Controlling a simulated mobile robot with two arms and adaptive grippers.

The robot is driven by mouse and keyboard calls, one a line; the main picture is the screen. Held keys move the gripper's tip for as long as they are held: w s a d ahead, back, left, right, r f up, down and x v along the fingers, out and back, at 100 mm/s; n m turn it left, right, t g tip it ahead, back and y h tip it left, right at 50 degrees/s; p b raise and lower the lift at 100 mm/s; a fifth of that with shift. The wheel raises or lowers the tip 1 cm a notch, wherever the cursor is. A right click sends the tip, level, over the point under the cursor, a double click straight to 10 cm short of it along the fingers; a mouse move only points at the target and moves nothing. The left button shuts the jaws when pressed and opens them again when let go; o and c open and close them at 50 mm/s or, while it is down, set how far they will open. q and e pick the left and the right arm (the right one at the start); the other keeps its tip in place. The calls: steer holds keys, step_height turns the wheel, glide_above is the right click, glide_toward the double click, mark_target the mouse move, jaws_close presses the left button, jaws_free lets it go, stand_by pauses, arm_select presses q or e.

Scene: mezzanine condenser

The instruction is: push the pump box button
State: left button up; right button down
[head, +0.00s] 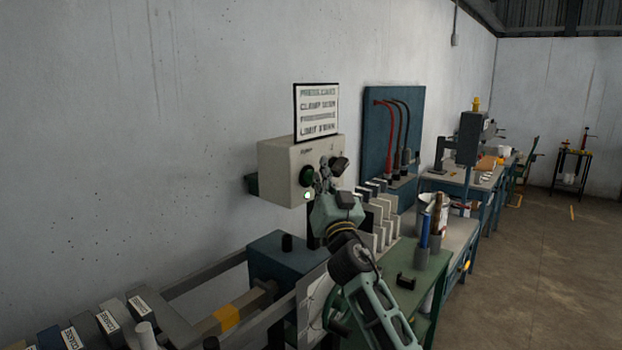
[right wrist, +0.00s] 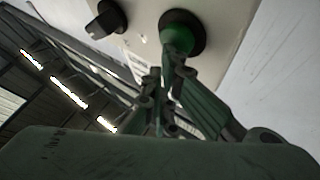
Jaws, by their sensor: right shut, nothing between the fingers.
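The pump box (head: 285,170) is a cream box fixed on the grey wall, under a printed sign. Its round green button (head: 306,176) with a dark collar is on the front face, and a small lit green spot shows just below it. In the right wrist view the green button (right wrist: 177,40) is at the top centre, beside a black knob (right wrist: 105,19). My right gripper (head: 324,176) is shut and empty, with its fingertips right at the button. In the right wrist view the fingertips (right wrist: 172,68) overlap the button's lower edge; I cannot tell whether they touch. My left gripper is out of view.
The printed sign (head: 317,111) stands above the box. A blue panel with red and black hoses (head: 378,130) is to the right. Below are a green bench (head: 408,262) and a dark blue block (head: 280,256). Open floor (head: 560,240) lies at the right.

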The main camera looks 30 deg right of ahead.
steer(key=shift+s, duration=0.1)
steer(key=shift+s+d+p, duration=0.35)
steer(key=shift+s, duration=0.55)
steer(key=shift+s, duration=0.1)
steer(key=shift+s+d+p, duration=0.3)
steer(key=shift+s+d, duration=0.1)
steer(key=shift+s, duration=0.5)
steer(key=shift+s+d+p, duration=0.3)
steer(key=shift+s+d, duration=0.05)
steer(key=shift+s, duration=0.5)
steer(key=shift+s+d+p, duration=0.3)
steer(key=shift+s+d, duration=0.1)
steer(key=shift+s, duration=0.5)
